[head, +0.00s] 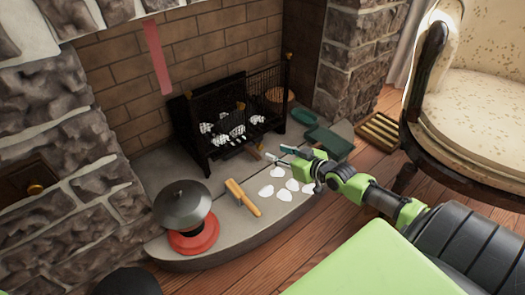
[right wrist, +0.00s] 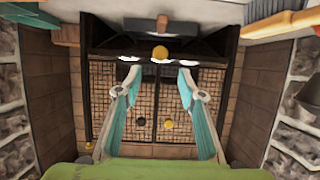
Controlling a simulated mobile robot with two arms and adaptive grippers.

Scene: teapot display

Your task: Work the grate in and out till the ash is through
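The black fire grate (head: 228,122) stands in the brick fireplace, with pale grey-white lumps (head: 233,125) in it and a mesh panel at its right. A short brown handle (head: 255,152) shows low at its front; I cannot tell whether it belongs to a sliding part. My right gripper (head: 281,154) is open and empty, just in front and to the right of the grate. In the right wrist view its teal-padded fingers (right wrist: 158,88) are spread, with dark mesh (right wrist: 155,100) and a brown handle (right wrist: 162,24) beyond. My left gripper is not in view.
Several flat white pieces (head: 279,172) lie on the stone hearth (head: 225,228) under my right gripper. A wooden-handled brush (head: 242,197), a red dish (head: 194,238) with a grey lid (head: 182,206), and a dark green object (head: 328,140) are nearby. An armchair (head: 475,120) stands right.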

